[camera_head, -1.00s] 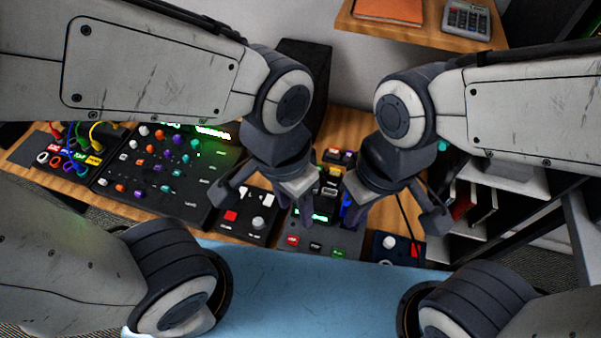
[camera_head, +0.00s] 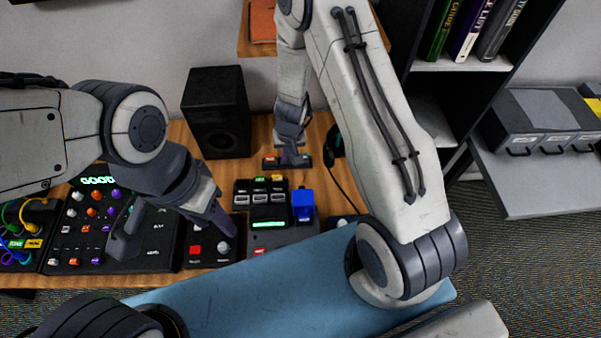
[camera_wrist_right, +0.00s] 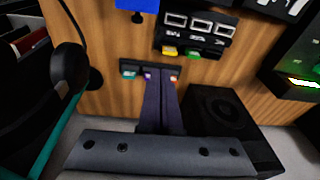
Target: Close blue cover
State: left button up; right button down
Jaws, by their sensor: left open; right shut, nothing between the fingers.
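The blue cover (camera_head: 303,204) stands up at the right side of a dark console (camera_head: 268,222) in the head view. A blue part (camera_wrist_right: 138,5) also shows at the top edge of the right wrist view. My right gripper (camera_head: 290,150) is behind the console, reaching down over a small dark strip. In the right wrist view its fingers (camera_wrist_right: 160,90) are together and empty, with the tips over that strip. They are apart from the blue cover. My left gripper (camera_head: 175,235) is open and empty, over the panels left of the console.
A black speaker (camera_head: 217,112) stands on the wooden table behind the panels. The small strip (camera_wrist_right: 128,70) has coloured labels. A knob panel (camera_head: 100,230) is at the left. A dark rounded object with a cable (camera_wrist_right: 70,65) lies beside the right gripper. Shelves stand at the right.

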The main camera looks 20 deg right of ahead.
aim_at(303, 200)
jog(key=shift+m+h, duration=0.5)
jog(key=shift+m, duration=0.1)
jog(key=d+f+b, duration=0.1)
jog(key=f, duration=0.3)
jog(key=d+f+b, duration=0.2)
jog(key=f, duration=0.3)
jog(key=w+d+f+b, duration=0.1)
jog(key=f, duration=0.3)
jog(key=shift+w+d+f, duration=0.1)
jog(key=shift+d+f, duration=0.2)
jog(key=shift+d, duration=0.1)
jog(key=shift+a+f+b, duration=0.1)
jog(key=shift+f+b, duration=0.05)
jog(key=shift+b, duration=0.25)
jog(key=shift+s+a+r+b, duration=0.15)
jog(key=shift+s+r, duration=0.05)
jog(key=shift+s, duration=0.3)
jog(key=shift+s+a+r+b, duration=0.1)
jog(key=shift+s+r+b, duration=0.05)
jog(key=shift+s, duration=0.35)
jog(key=shift+s+a+r, duration=0.15)
jog(key=shift+s+a, duration=0.1)
jog(key=shift+s, duration=0.55)
jog(key=shift+a+r, duration=0.1)
jog(key=shift+a, duration=0.05)
